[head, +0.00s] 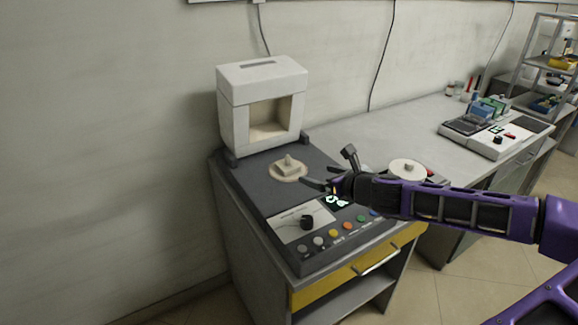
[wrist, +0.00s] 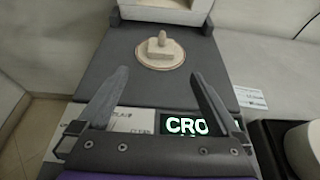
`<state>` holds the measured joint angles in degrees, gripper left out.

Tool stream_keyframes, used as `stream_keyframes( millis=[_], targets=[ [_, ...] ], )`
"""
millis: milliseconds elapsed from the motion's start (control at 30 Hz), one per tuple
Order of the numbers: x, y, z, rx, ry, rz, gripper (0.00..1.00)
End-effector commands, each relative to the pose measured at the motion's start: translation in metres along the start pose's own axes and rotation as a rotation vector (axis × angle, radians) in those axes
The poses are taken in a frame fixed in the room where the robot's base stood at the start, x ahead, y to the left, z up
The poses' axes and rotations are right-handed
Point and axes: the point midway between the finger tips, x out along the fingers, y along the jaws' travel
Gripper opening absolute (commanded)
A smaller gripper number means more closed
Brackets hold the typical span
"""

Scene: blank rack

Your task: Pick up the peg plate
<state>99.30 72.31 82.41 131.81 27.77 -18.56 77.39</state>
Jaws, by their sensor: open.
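The peg plate (head: 288,168) is a small pale block with an upright peg, sitting on a round tan disc (head: 274,177) on the dark machine top. In the wrist view the peg plate (wrist: 160,48) stands upright beyond my fingertips, roughly centred between them. My gripper (head: 325,172) is open and empty, to the right of the peg plate in the head view and apart from it. In the wrist view its two fingers (wrist: 158,73) are spread wide, with the dark surface showing between them.
A white housing with an opening (head: 262,80) stands behind the disc. The front panel has a black knob (head: 306,222), coloured buttons and a lit green display (wrist: 188,125). A round white item (head: 408,169) is to the right. Bare wall lies left.

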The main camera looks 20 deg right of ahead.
Motion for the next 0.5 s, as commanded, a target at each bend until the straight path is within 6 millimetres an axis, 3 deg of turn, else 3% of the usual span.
stream_keyframes(
  millis=[500],
  targets=[
    [0.102, 0.000, -0.001, -0.001, 0.001, 0.001, 1.00]
  ],
)
